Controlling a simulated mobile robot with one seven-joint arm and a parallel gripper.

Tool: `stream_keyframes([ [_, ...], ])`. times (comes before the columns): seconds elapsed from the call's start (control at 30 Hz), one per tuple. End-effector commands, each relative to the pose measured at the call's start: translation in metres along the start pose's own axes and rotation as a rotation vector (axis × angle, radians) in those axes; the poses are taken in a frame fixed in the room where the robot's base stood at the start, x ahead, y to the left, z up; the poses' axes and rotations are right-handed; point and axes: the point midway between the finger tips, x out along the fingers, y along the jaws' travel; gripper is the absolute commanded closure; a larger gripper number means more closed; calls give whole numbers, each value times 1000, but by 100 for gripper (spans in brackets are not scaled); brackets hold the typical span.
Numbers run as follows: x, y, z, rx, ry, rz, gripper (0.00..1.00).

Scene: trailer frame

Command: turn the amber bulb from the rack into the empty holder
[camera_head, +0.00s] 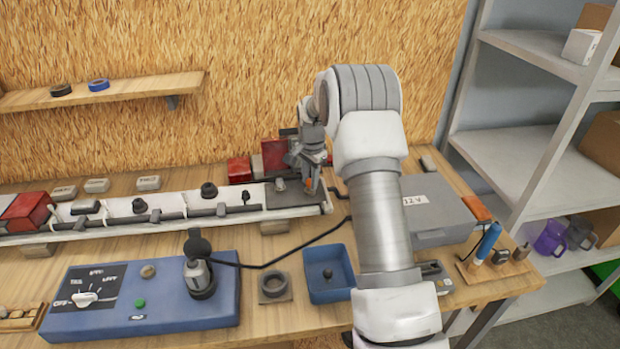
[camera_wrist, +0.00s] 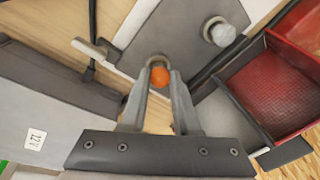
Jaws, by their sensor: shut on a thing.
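The amber bulb (camera_wrist: 160,77) is between the fingertips of my gripper (camera_wrist: 159,84) in the wrist view. In the head view it is a small orange spot (camera_head: 309,190) under my gripper (camera_head: 306,180), which points down at the right end of the trailer frame. My gripper is shut on the bulb. A grey curved rim (camera_wrist: 157,60) shows just beyond the bulb, at the edge of the grey plate (camera_wrist: 150,38); I cannot tell whether it is the holder or whether the bulb touches it. I cannot make out the rack for certain.
A pale round fitting (camera_wrist: 221,33) stands on the plate near the bulb. Red bins (camera_wrist: 275,85) are close on the right in the wrist view. A grey 12 V box (camera_head: 440,205), a blue tray (camera_head: 318,290) and a blue switch box (camera_head: 140,325) stand on the bench.

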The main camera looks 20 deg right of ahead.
Motion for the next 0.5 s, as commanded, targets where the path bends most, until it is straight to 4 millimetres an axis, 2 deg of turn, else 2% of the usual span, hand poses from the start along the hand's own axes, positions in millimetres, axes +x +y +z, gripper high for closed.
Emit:
stream_keyframes([
  [0.5, 3, 0, 0, 0, 0, 0, 93],
])
